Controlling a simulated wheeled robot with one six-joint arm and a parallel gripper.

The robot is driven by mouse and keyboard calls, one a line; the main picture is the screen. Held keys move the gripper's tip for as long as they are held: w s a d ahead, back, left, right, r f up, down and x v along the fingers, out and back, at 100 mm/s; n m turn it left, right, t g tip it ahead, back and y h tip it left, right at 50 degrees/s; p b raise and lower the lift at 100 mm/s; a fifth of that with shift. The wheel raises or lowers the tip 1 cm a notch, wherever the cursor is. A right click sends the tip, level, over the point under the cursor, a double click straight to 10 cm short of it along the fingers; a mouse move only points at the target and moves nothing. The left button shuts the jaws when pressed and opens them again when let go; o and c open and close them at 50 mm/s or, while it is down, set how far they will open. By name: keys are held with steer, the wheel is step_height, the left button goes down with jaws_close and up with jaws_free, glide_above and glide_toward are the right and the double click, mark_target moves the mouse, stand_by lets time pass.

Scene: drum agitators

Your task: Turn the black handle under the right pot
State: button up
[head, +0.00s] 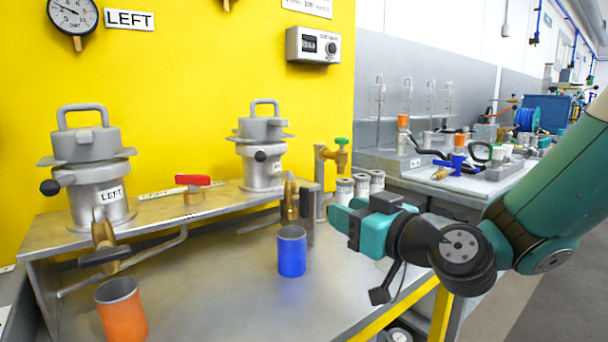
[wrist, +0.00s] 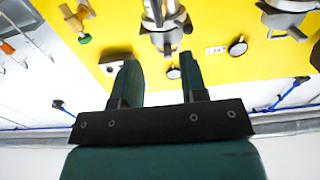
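The right pot (head: 262,150) is a grey metal vessel with a lid and a black side knob, standing on the raised metal shelf. Under it is a brass tap (head: 290,203) with a dark upright handle (head: 307,217) at its right. A blue cup (head: 292,252) stands on the bench just below the tap. My gripper (head: 345,222) is to the right of the tap, apart from it. In the wrist view my gripper (wrist: 160,72) has its two fingers spread with nothing between them. A pot (wrist: 165,18) shows upside down beyond the fingers.
The left pot (head: 92,175) has its own brass tap with a dark handle (head: 104,255) above an orange cup (head: 121,310). A red-handled valve (head: 193,188), a green-handled brass valve (head: 338,153) and several small white-and-grey containers (head: 361,184) stand nearby. The front bench surface is mostly clear.

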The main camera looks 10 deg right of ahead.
mark_target(308, 195)
steer(key=p+x, duration=1)
steer(key=shift+w+a+r+p, duration=0.1)
steer(key=shift+w+r+p, duration=0.1)
steer(key=shift+w+p, duration=0.2)
steer(key=shift+w+a+f+p, duration=0.3)
steer(key=shift+w+p, duration=0.15)
steer(key=shift+w, duration=0.15)
jaws_close()
